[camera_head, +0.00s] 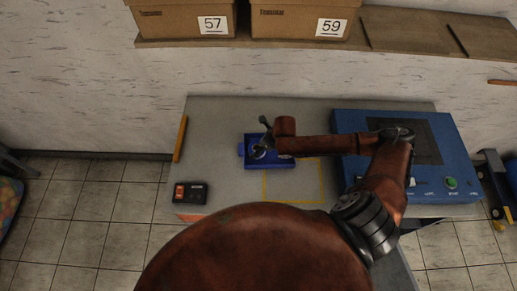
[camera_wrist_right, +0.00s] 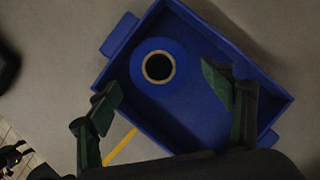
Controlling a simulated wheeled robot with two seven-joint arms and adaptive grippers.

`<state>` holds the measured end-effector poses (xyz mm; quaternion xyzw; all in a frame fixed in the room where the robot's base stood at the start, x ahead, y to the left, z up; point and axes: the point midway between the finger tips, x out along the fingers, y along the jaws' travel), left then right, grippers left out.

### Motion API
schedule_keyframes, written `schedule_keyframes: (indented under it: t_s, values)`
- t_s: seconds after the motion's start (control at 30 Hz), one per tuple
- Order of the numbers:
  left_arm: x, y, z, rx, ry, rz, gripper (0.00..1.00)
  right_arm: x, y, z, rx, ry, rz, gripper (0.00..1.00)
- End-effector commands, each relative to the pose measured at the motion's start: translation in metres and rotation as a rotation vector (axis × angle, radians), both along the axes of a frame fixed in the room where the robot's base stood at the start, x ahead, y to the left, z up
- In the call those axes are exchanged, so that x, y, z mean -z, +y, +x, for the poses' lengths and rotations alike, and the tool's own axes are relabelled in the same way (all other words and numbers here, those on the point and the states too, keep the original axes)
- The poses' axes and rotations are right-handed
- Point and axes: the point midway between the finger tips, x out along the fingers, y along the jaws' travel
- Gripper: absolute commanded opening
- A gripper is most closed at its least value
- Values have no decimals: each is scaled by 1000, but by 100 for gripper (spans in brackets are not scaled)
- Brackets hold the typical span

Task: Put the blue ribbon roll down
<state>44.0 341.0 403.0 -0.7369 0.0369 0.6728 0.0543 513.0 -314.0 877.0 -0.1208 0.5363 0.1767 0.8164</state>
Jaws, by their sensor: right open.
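The blue ribbon roll (camera_wrist_right: 152,88) has a pale core ring around a dark hole. It sits inside a blue tray (camera_wrist_right: 192,136), toward one end, with its hole facing up in the right wrist view. My right gripper (camera_wrist_right: 163,82) is open, its two green-tipped fingers apart on either side of the roll with visible gaps. In the head view the blue tray (camera_head: 285,164) stands on the table, and my right gripper (camera_head: 263,143) is over it, partly covering the roll. My left gripper is not in view.
A large blue machine (camera_head: 455,165) with buttons stands on the right of the grey table (camera_head: 220,115). A small switch box (camera_head: 190,193) sits front left, near an orange bar (camera_head: 180,138). Boxes stand on a shelf behind.

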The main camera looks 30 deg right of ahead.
Motion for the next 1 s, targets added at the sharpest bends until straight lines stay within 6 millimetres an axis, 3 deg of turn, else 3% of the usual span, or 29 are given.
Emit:
schedule_keyframes:
  t_s: [0.2, 0.4, 1.0]
  values:
    - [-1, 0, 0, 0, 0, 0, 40, -44, -9, -16, -1, -3, -4, 74]
    - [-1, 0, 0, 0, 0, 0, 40, -68, -13, -26, -1, -1, -2, 74]
    - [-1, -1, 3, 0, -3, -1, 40, -72, -12, -26, 17, -1, 8, 74]
